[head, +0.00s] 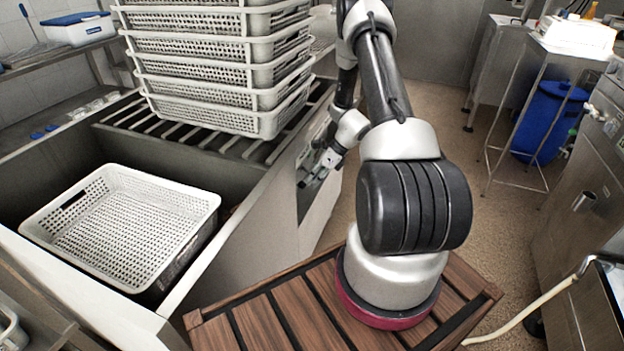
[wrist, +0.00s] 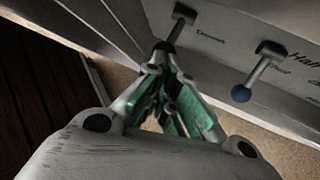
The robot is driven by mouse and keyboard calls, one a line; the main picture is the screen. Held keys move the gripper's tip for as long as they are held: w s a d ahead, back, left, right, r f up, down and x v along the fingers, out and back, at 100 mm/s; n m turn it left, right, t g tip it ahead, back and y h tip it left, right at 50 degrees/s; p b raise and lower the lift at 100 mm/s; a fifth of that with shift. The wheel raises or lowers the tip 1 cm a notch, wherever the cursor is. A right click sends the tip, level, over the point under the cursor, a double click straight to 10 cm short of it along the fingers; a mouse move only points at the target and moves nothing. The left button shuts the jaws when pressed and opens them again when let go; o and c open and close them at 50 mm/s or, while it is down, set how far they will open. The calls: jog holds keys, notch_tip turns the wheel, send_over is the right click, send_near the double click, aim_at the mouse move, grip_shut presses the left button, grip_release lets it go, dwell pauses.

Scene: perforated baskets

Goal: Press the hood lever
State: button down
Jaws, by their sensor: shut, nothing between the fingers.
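In the wrist view a pale panel (wrist: 236,37) carries two levers. The left lever (wrist: 179,27) has a dark mount, and its lower end is hidden by my fingertips. The right lever (wrist: 259,73) ends in a blue ball knob (wrist: 241,94). Labels beside them are too blurred to read fully, so I cannot tell which is the hood lever. My gripper (wrist: 164,52), with green pads, is shut and empty. Its tips overlap the left lever's end; I cannot tell whether they touch. In the head view my gripper (head: 309,176) is low beside the metal front.
A stack of white perforated baskets (head: 215,82) stands on a slatted rack (head: 185,133). Another basket (head: 128,222) sits in the sink at left. A blue bin (head: 545,120) and metal stands are at right. Open floor (head: 440,125) lies behind my arm.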

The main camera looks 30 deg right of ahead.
jog(key=shift+s+d+f, duration=0.1)
jog(key=shift+f, duration=0.3)
jog(key=f+t+y, duration=0.1)
jog(key=f+n+t+y, duration=0.1)
jog(key=f+t+y, duration=0.2)
jog(key=f, duration=0.1)
jog(key=shift+s+d+f+t+y, duration=0.2)
jog(key=shift+s+t+y, duration=0.1)
jog(key=shift+t, duration=0.1)
jog(key=shift+r, duration=0.2)
jog(key=shift+r, duration=0.65)
jog(key=shift+d, duration=0.1)
